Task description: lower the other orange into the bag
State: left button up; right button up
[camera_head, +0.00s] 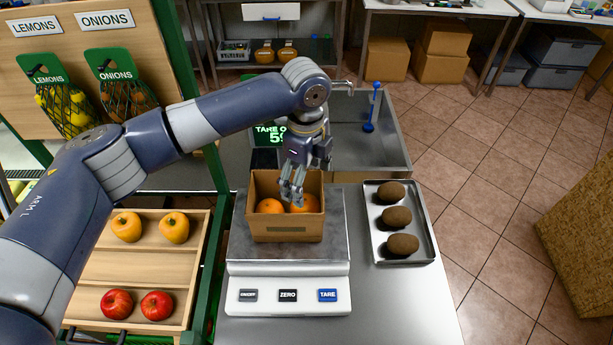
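A brown open-topped bag (287,229), box-like in shape, stands upright on the metal pan of a scale (243,243). Two oranges show inside it: one orange (269,206) at the left and the other orange (306,205) at the right. My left gripper (292,197) points down into the bag's opening from above. Its fingertips are at the right orange and partly cover it. Whether the fingers grip this orange or are just beside it cannot be made out. My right gripper is not in view.
A metal tray (423,247) with three brown kiwis (397,217) lies right of the scale. A sink (385,150) and a lit display (270,135) are behind. A wooden crate (134,263) with yellow and red apples is at the left. The counter front right is clear.

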pick_arm(q)
notch_tip(320, 180, up, 12)
dwell(0.6)
dwell(0.5)
